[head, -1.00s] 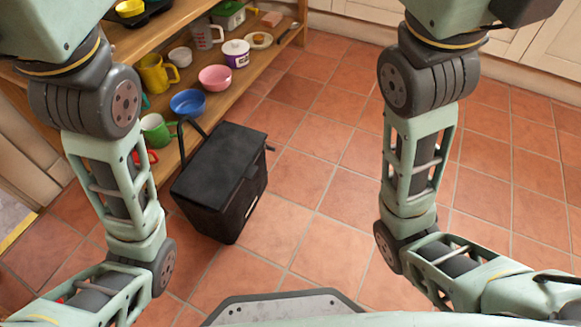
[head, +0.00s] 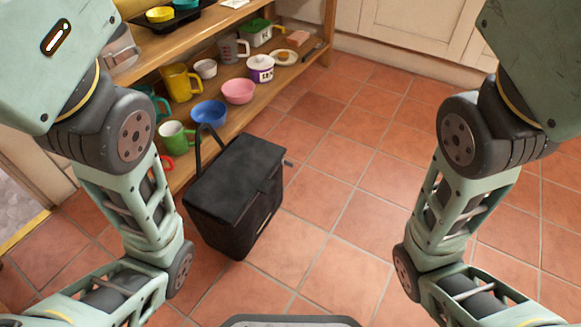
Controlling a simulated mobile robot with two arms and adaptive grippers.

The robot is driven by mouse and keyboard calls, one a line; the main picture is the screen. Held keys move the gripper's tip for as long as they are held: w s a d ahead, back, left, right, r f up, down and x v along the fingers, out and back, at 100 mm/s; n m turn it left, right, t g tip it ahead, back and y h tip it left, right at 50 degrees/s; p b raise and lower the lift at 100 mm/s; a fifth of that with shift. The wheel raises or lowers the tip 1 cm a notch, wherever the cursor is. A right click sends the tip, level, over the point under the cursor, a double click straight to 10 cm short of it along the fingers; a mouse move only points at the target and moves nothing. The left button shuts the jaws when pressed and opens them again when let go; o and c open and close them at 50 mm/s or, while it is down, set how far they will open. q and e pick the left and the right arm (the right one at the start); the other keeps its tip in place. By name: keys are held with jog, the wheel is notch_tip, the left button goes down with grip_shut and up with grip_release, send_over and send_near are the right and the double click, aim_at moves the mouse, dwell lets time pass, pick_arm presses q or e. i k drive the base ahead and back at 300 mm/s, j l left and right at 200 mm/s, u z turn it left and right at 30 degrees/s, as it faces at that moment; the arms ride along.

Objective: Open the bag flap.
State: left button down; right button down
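A black box-shaped bag (head: 236,192) stands upright on the tiled floor, left of the middle in the head view. Its dark flap (head: 238,172) lies flat over the top and looks closed. A thin black handle (head: 199,147) rises at its left side, and a small tab sticks out at its right edge. My two arms come down on either side of the bag, the left one close to it and the right one farther off. Neither gripper shows in the frame. Nothing of mine is seen touching the bag.
A wooden shelf (head: 241,98) behind the bag holds a blue bowl (head: 210,112), a pink bowl (head: 238,91), a green mug (head: 176,138), a yellow jug (head: 181,82) and other kitchenware. The tiled floor (head: 345,215) right of the bag is clear. Pale cabinets (head: 400,35) line the back.

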aim_at(223, 191)
jog(key=l+u, duration=0.1)
jog(key=l, duration=0.6)
jog(key=k+l+u, duration=0.15)
jog(key=l, duration=0.6)
jog(key=l+u, duration=0.1)
jog(key=l, duration=0.6)
jog(key=k, duration=0.05)
